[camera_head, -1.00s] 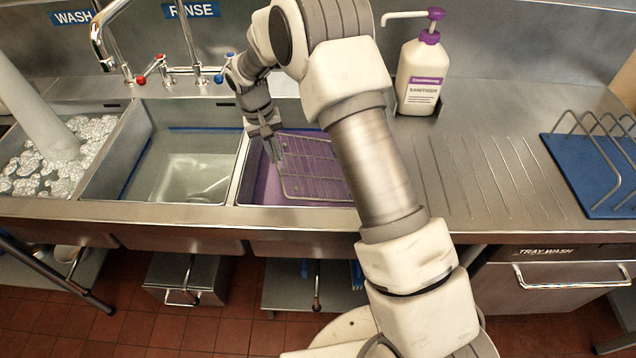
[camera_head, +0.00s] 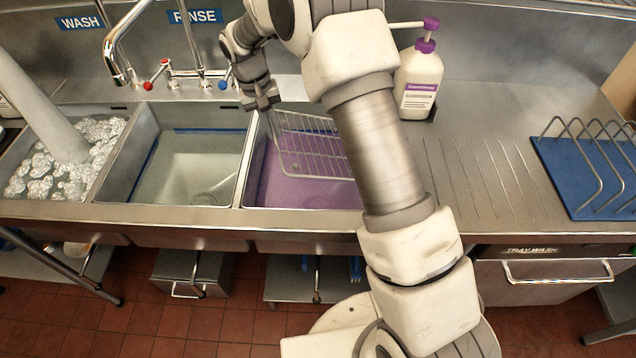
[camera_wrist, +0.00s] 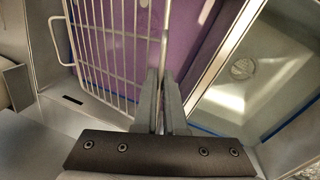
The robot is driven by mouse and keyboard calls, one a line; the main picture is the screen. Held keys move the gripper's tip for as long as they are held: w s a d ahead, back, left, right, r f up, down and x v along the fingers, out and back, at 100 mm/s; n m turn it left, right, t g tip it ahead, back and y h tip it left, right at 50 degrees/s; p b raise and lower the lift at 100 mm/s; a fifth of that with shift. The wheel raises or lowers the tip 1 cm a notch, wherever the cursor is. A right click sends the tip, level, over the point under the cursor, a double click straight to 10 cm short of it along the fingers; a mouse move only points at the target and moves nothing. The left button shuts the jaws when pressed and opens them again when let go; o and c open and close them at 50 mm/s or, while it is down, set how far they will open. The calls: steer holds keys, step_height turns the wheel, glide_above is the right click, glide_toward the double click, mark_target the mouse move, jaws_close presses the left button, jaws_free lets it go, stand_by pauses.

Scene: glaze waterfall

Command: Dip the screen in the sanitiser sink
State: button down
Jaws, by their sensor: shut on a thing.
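The screen (camera_head: 316,146) is a wire grid with a frame. It hangs tilted over the sanitiser sink (camera_head: 300,192), a basin of purple liquid. My gripper (camera_head: 265,106) is shut on the screen's left edge, near its upper left corner. In the wrist view the gripper's fingers (camera_wrist: 166,105) close on the screen's frame bar, and the grid (camera_wrist: 108,45) spreads to the left. Purple liquid shows beneath it. My arm hides the right part of the screen and of the sink. The screen appears to be above the liquid.
The rinse sink (camera_head: 187,165) with clear water lies left of the purple basin, and a foamy wash sink (camera_head: 25,180) further left. A sanitiser bottle (camera_head: 418,80) stands behind right.

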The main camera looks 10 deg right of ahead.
step_height(320, 180, up, 10)
steer(key=p, duration=0.6)
steer(key=shift+r, duration=0.1)
stand_by(1.3)
